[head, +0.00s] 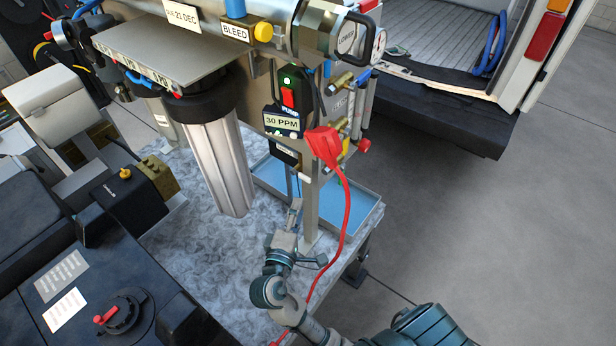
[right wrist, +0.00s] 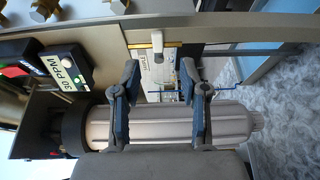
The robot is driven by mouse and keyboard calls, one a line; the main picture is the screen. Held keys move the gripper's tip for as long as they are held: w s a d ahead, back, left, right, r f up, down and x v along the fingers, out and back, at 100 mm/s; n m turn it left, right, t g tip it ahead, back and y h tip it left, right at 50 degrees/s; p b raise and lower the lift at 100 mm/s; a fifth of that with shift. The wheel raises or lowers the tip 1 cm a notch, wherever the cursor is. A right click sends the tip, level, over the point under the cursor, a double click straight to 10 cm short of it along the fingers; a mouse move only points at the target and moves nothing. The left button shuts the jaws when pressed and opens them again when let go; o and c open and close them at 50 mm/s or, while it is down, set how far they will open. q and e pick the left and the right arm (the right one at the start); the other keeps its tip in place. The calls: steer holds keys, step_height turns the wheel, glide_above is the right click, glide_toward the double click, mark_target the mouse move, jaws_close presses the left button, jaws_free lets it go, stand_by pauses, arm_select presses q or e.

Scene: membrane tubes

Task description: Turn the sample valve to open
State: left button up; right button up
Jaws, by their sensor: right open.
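My right gripper (head: 295,212) comes up from the bottom of the head view and is in front of the lower part of the metal panel. It also shows in the right wrist view (right wrist: 160,82), with its two dark fingers apart and nothing between them. Beyond the fingertips, a small pale lever (right wrist: 157,42) sits on a brass-coloured line, apart from the fingers. I cannot read a name there, so I cannot tell surely that it is the sample valve. In the head view, small brass fittings (head: 340,84) stick out at the panel's right side. My left gripper is not in view.
A silver filter housing (head: 217,165) hangs left of my gripper; it also crosses the right wrist view (right wrist: 180,125). A red plug (head: 322,146) with a red cable hangs close by. A 30 PPM meter (head: 282,122) is on the panel. A blue tray (head: 362,205) lies below.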

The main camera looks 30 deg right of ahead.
mark_target(304, 180)
steer(key=x, duration=0.2)
steer(key=w+a+p+x, duration=0.1)
steer(key=x, duration=0.2)
steer(key=p+x, duration=0.1)
steer(key=x, duration=0.2)
steer(key=shift+w+r, duration=0.2)
steer(key=shift+w, duration=0.1)
steer(key=shift+w+d+f, duration=0.15)
steer(key=shift+d, duration=0.55)
steer(key=shift+w+d+f, duration=0.15)
steer(key=shift+d, duration=0.5)
steer(key=shift+a, duration=0.1)
steer(key=c, duration=0.4)
steer(key=shift+a, duration=0.2)
steer(key=c, duration=0.4)
steer(key=shift+a, duration=0.3)
jaws_close()
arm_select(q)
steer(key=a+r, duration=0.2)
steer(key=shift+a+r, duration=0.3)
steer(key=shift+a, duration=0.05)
arm_select(e)
steer(key=shift+d, duration=0.1)
